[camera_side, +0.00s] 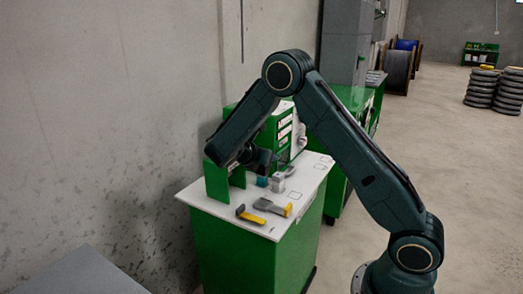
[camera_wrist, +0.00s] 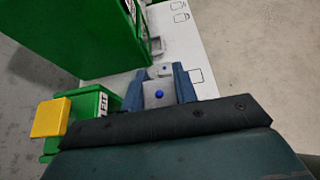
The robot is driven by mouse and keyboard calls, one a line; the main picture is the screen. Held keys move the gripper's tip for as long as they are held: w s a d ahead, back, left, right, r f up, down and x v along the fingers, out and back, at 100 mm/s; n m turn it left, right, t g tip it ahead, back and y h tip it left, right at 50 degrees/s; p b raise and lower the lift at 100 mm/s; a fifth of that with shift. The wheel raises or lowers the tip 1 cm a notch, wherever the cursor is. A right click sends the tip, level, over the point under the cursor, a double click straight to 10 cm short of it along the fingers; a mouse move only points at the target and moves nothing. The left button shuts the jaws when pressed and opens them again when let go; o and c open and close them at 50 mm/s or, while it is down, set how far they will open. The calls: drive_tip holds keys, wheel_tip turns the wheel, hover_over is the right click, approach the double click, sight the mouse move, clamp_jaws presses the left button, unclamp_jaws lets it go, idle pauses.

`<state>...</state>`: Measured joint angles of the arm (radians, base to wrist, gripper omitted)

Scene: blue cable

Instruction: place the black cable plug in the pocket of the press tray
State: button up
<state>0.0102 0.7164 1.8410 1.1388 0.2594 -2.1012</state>
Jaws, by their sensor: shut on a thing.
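In the wrist view my gripper (camera_wrist: 158,88) has its two blue-grey fingers closed on the sides of a grey piece (camera_wrist: 157,103) with a round blue spot. It looks like the cable plug, though it shows grey, not black. A paler block (camera_wrist: 160,72) with a small dark dot sits just beyond it; I cannot tell whether they touch. In the side view my gripper (camera_side: 263,176) is low over the white worktop (camera_side: 314,172), beside a small grey block (camera_side: 278,182). The plug is not distinct there. I cannot make out the tray's pocket in either view.
A green machine (camera_side: 274,137) stands at the worktop's back, and a green upright panel (camera_side: 216,184) at its left. Yellow-and-grey tools (camera_side: 250,215) lie near the front edge. A yellow block (camera_wrist: 50,117) on a green stand shows in the wrist view. The worktop's right side, with printed outlines, is clear.

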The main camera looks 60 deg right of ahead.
wheel_tip(320, 180, down, 8)
drive_tip(key=shift+f, duration=0.15)
drive_tip(key=shift+f, duration=1.85)
drive_tip(key=shift+f, duration=0.15)
drive_tip(key=o, duration=1)
drive_tip(key=shift+c, duration=0.2)
drive_tip(key=v, duration=1.2)
